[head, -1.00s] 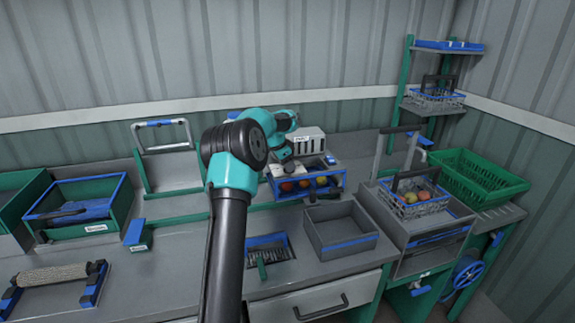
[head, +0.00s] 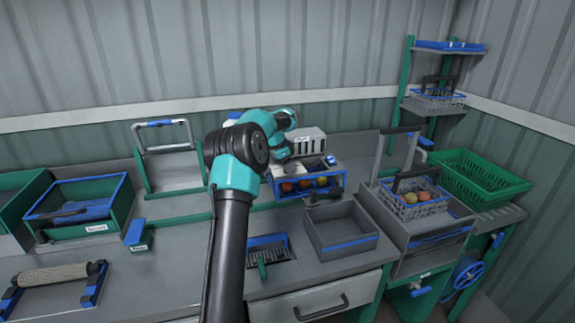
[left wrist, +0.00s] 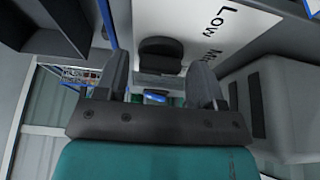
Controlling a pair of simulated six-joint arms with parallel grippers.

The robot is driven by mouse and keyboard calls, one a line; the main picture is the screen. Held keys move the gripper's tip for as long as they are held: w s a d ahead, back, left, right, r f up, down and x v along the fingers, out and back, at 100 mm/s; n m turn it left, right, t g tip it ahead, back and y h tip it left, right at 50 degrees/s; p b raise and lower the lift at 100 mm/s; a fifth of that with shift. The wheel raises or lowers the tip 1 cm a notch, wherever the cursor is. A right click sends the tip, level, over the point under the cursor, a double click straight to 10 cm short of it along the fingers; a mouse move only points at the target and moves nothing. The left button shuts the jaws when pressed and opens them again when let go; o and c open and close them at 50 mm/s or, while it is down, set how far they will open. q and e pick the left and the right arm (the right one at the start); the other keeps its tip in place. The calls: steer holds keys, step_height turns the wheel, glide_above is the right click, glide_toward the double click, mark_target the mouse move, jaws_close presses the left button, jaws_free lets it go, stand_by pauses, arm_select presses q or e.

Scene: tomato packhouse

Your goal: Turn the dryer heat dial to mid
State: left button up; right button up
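The dryer (head: 306,145) is a pale slatted unit at the back middle of the bench. Its white panel (left wrist: 235,35) carries the printed words "Low" and a cut-off word starting with "M" in the left wrist view. A dark round dial (left wrist: 160,55) shows there between the fingers. My left gripper (left wrist: 160,75) is open, one finger on each side of the dial. I cannot tell whether either finger touches it. In the head view my left arm and teal wrist hide the dial and most of the gripper. My right gripper is not in view.
Tomatoes sit in a blue-edged rack (head: 306,196) at the dryer's front. An open grey box (head: 340,233) stands right of it. A wire basket with produce (head: 412,208) and a green crate (head: 482,180) are farther right. A green tray (head: 120,190) stands left.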

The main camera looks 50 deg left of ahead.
arm_select(q)
steer(key=shift+o, duration=0.4)
steer(key=shift+r, duration=0.1)
steer(key=v, duration=1.7)
steer(key=shift+r, duration=0.1)
